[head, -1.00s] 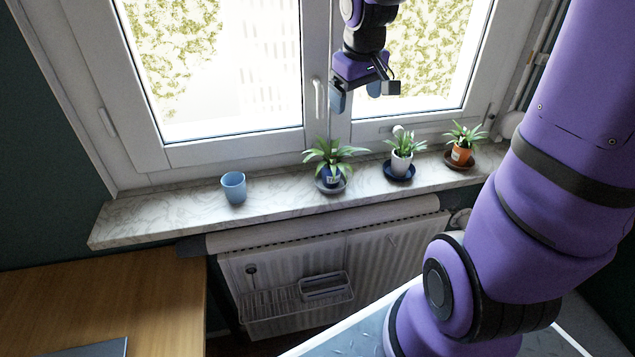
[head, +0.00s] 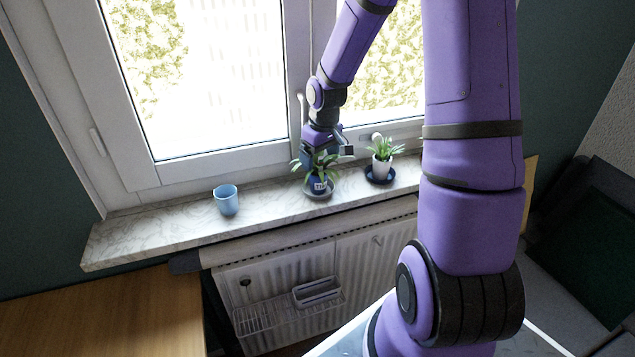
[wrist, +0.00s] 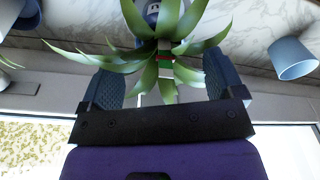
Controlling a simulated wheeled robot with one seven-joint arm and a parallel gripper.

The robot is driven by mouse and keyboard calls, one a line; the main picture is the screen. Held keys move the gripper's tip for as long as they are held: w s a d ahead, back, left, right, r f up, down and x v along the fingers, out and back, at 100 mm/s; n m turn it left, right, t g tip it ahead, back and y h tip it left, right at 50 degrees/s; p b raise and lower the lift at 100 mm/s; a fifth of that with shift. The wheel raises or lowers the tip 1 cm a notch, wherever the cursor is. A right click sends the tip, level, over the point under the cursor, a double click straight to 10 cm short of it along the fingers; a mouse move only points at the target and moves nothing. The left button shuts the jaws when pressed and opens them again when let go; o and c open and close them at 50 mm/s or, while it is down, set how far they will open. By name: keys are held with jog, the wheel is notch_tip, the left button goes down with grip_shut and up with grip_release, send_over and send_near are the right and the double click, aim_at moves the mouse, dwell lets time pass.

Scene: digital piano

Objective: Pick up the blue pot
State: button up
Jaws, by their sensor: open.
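The blue pot (head: 317,188) holds a leafy green plant (head: 318,166) and stands upright on a grey saucer (head: 319,197) on the marble window sill. A pale label is on its front. My gripper (head: 328,152) is just above and behind the plant, pointing down, and open. In the wrist view the plant's leaves (wrist: 165,48) spread between and around the open fingers of my gripper (wrist: 163,82). The pot (wrist: 151,9) shows beyond the leaves at the top edge, mostly hidden. The fingers are not closed on the pot.
A light blue empty cup (head: 227,200) stands to the left on the sill (head: 150,228). The window (head: 225,80) is close behind, and a radiator (head: 290,275) is below.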

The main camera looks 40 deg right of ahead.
aim_at(318, 174)
jog(key=shift+w+f, duration=0.25)
jog(key=shift+f, duration=1.55)
jog(key=shift+w+f, duration=0.2)
jog(key=shift+f, duration=1.6)
jog(key=shift+c, duration=0.2)
jog(key=c, duration=1.1)
